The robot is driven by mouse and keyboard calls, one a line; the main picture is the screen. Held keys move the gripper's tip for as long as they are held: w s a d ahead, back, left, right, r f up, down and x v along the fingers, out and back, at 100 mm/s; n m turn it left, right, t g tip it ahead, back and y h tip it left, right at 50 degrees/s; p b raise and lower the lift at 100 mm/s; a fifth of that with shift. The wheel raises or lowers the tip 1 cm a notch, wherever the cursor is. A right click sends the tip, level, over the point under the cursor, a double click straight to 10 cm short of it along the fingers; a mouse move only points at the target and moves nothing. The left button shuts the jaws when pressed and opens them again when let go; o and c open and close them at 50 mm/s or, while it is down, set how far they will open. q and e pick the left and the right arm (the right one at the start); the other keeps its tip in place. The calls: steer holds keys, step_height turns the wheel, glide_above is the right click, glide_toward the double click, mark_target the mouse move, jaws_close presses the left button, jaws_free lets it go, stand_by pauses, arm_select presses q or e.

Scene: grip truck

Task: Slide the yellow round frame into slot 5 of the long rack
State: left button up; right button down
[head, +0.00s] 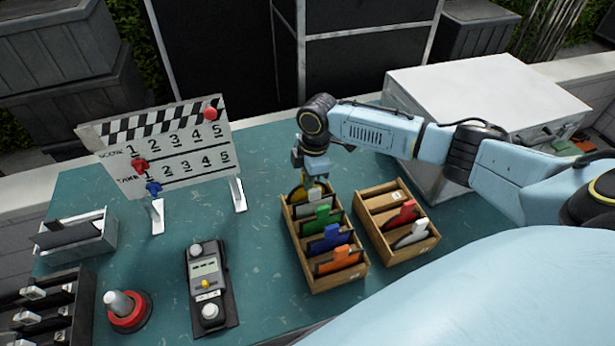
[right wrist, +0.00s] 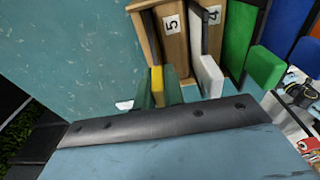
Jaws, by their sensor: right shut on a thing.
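The long rack (head: 350,285) is a wooden box with orange, blue, green and white tabbed frames in a row. The yellow round frame (head: 297,194) shows partly at its far end, below my right gripper (head: 313,181). In the right wrist view, its yellow tab (right wrist: 157,82) is held between the green fingers of my right gripper (right wrist: 159,92). The label 5 (right wrist: 171,23) is on the wood just beyond the tab, with label 4 (right wrist: 213,15) beside it. The frame stands at the slot 5 end; its lower part is hidden, so its depth is unclear. My left gripper is out of view.
A short wooden rack (head: 402,251) with red and white tabs stands close on the right. A white box (head: 480,85) is behind it. A clapperboard (head: 160,150), a meter (head: 209,285) and a red-based knob (head: 128,312) are left.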

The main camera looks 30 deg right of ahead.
steer(key=shift+f, duration=0.15)
steer(key=c, duration=1.4)
jaws_free()
step_height(320, 180, up, 13)
steer(key=d, duration=0.1)
steer(key=shift+s+d+r, duration=0.2)
steer(key=shift+d, duration=0.1)
